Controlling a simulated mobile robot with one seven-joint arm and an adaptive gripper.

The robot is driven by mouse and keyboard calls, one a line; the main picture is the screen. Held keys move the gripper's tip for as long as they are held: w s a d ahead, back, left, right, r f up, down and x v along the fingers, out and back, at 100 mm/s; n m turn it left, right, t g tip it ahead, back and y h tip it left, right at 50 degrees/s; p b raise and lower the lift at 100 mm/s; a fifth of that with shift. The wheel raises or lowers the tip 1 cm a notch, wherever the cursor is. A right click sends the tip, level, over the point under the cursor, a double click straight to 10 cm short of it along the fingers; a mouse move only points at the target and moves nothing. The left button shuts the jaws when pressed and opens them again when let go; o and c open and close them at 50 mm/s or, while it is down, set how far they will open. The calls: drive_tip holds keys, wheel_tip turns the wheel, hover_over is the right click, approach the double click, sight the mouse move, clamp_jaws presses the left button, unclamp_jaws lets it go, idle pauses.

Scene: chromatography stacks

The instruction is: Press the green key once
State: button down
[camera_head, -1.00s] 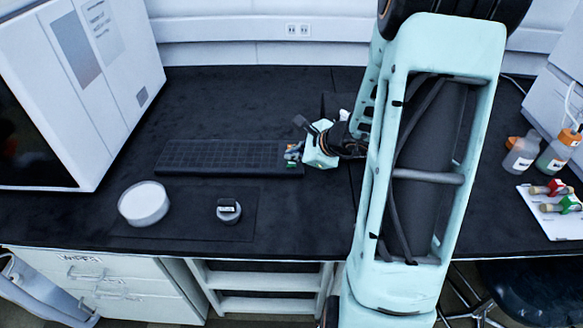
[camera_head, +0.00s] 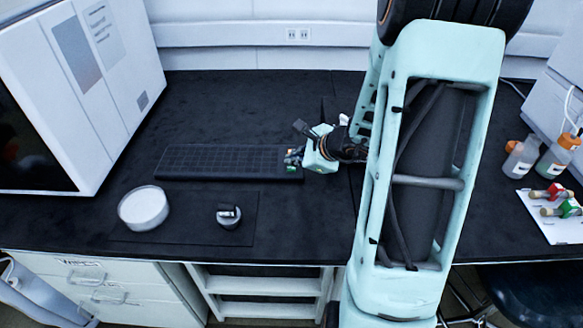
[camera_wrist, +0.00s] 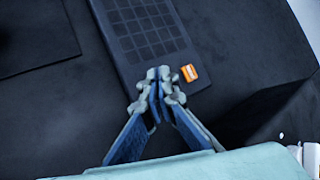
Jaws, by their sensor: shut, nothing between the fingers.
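A dark keypad board (camera_head: 215,160) lies flat on the black bench, with coloured keys at its right end. The green key (camera_head: 291,169) shows as a small patch just below my fingertips in the head view. In the wrist view the green key is not visible; my fingers cover that part of the board (camera_wrist: 150,40). An orange key (camera_wrist: 188,73) shows just right of my fingertips there. My gripper (camera_wrist: 158,82) is shut and empty, with its tips over the board's key end. In the head view my gripper (camera_head: 294,157) reaches in from the right. Whether the tips touch a key cannot be told.
A white round dish (camera_head: 143,208) and a small dark-and-silver object (camera_head: 228,216) stand at the front left. A white instrument (camera_head: 75,100) fills the left. Bottles (camera_head: 521,158) and a white tray (camera_head: 545,232) with coloured items are at right.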

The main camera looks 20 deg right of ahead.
sight(293, 169)
drive_tip(key=shift+f, duration=0.15)
drive_tip(key=shift+f+b, duration=0.3)
drive_tip(key=shift+b, duration=0.4)
drive_tip(key=shift+f+b, duration=0.35)
drive_tip(key=shift+b, duration=0.15)
idle(0.6)
drive_tip(key=shift+r, duration=0.15)
drive_tip(key=shift+r+p, duration=0.55)
drive_tip(key=shift+r, duration=0.1)
wheel_tip(293, 169, up, 5)
drive_tip(key=p, duration=0.4)
drive_tip(key=shift+r, duration=0.1)
idle(0.8)
